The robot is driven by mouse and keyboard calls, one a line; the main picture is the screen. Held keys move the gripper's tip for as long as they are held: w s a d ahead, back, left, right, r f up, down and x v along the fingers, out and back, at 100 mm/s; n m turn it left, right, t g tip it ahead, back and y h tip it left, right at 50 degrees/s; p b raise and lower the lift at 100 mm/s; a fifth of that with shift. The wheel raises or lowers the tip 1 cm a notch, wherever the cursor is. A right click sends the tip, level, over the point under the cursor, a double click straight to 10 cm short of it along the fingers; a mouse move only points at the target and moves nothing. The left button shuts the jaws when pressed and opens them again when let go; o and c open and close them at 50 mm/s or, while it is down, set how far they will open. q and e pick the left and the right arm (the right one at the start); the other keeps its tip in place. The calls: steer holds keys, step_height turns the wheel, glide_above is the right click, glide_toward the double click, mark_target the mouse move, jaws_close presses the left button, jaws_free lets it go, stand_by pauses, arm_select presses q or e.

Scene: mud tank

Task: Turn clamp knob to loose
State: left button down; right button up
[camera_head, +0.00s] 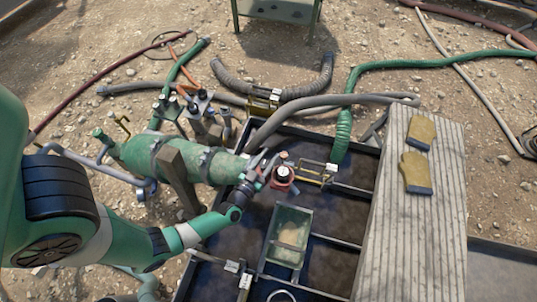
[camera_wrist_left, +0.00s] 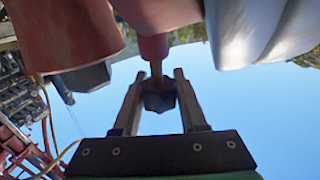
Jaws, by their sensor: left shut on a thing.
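My left gripper (camera_head: 262,170) reaches in from the left, beside a red clamp fitting (camera_head: 284,174) with a black and white top at the tank's edge. In the left wrist view, the two fingers of my left gripper (camera_wrist_left: 158,82) stand on either side of a small dark knob (camera_wrist_left: 158,98) and are shut on it. A thin brass-coloured stem joins the knob to a reddish part (camera_wrist_left: 153,46) above it. The head view is too small to show the knob's turn angle. My right gripper is not in view.
A green cylinder (camera_head: 175,158) lies left of the gripper. The dark tank (camera_head: 335,215) has dividers and a green-framed box (camera_head: 289,235). A yellow-handled valve (camera_head: 316,173) and a green hose (camera_head: 342,130) are close on the right. Gloves (camera_head: 416,172) lie on a plank (camera_head: 432,220).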

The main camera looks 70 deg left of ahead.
arm_select(q)
steer(key=shift+s+a+n+g+y+p, duration=0.15)
steer(key=shift+s+n+g+y+p, duration=0.05)
steer(key=shift+n+g+y, duration=1)
steer(key=shift+s+a+n+g+y+p, duration=0.15)
steer(key=shift+s+n+g+y+p, duration=0.1)
steer(key=shift+n+g+y, duration=0.95)
steer(key=shift+s+a+n+g+y+p, duration=0.2)
steer(key=shift+n+g+y, duration=0.5)
steer(key=shift+g, duration=0.9)
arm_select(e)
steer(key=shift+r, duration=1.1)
arm_select(q)
steer(key=shift+c, duration=2.2)
jaws_free()
